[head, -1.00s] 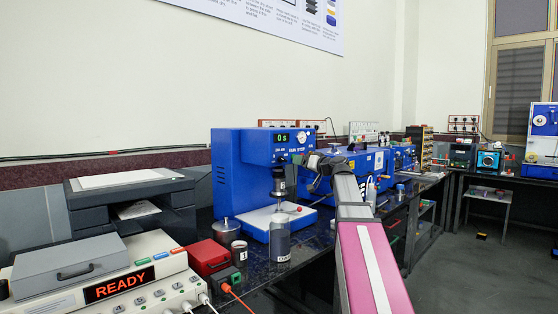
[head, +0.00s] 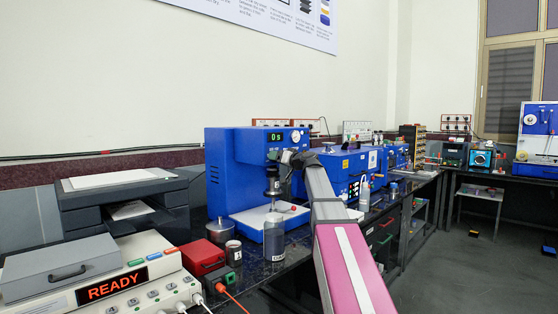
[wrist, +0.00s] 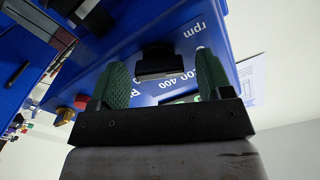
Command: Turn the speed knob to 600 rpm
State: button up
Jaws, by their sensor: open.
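The speed knob (wrist: 155,62) is black and shows in the wrist view on a blue panel printed "rpm" and "400". My gripper (wrist: 162,72) is open, with one green-padded finger on each side of the knob. Whether the pads touch it I cannot tell. A scale number left of "400" is partly hidden, and I cannot read the knob's setting. In the head view the blue machine (head: 228,165) has a lit green display (head: 275,137) reading "0 s". My gripper (head: 292,158) is at the machine's front, and the knob is hidden there.
A labelled jar (head: 274,242) stands before the machine's white base. A metal canister (head: 220,231) and a red box (head: 198,259) are to the left. More blue equipment (head: 345,165) lines the bench behind.

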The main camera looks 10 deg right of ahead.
jog(key=c, duration=0.9)
jog(key=shift+m, duration=0.3)
jog(key=shift+f+m, duration=0.15)
jog(key=shift+m, duration=4.2)
jog(key=shift+f+m, duration=0.2)
jog(key=shift+m, duration=4.2)
jog(key=shift+f+m, duration=0.15)
jog(key=shift+m, duration=4.2)
